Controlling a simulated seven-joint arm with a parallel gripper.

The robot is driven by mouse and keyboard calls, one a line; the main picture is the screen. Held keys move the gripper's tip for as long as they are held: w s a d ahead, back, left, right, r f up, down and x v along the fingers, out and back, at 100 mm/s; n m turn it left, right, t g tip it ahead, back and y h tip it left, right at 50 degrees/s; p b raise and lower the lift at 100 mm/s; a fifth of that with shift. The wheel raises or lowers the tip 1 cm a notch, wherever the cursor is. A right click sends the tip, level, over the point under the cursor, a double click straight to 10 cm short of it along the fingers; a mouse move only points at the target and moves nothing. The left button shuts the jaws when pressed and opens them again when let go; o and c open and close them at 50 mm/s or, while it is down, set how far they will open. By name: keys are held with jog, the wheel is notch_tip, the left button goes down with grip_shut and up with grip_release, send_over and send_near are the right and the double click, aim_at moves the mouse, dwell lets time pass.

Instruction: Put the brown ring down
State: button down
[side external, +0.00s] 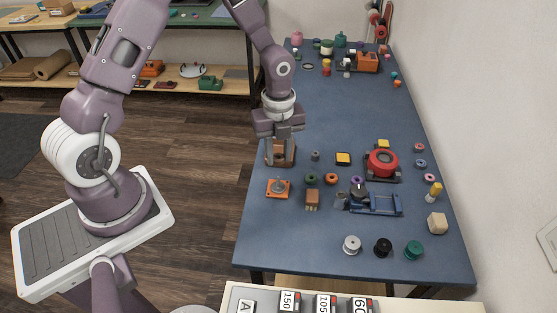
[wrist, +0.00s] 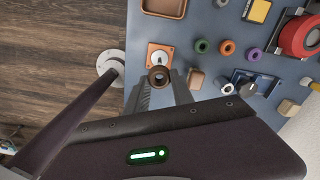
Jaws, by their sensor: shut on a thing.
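The brown ring (wrist: 160,76) sits at the fingertips of my gripper (wrist: 163,82), which is shut on it, in the wrist view. In that view the ring overlaps the lower edge of an orange plate (wrist: 150,49) with a pale round centre. I cannot tell how high the ring is above the table. In the side view my gripper (side external: 281,156) points down in front of a brown tray (side external: 291,160) near the table's left edge. I cannot make out the held ring there. The orange plate (side external: 269,190) lies nearer the camera than the tray.
Green (side external: 311,178), orange-red (side external: 331,179) and purple (side external: 356,181) rings lie right of the plate. A brown block (side external: 312,198), a blue fixture (side external: 384,204) and a red spool device (side external: 382,162) stand nearby. The blue table (side external: 335,110) is clear farther back.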

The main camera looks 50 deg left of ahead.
jog(key=w+a+f, duration=0.1)
jog(key=w+a, duration=0.7)
jog(key=a, duration=0.2)
jog(key=f, duration=1)
jog(key=shift+w+a, duration=0.1)
jog(key=shift+w, duration=0.3)
jog(key=shift+f, duration=0.2)
jog(key=c, duration=1.4)
grip_release()
jog(key=shift+o, duration=0.2)
jog(key=shift+r, duration=0.1)
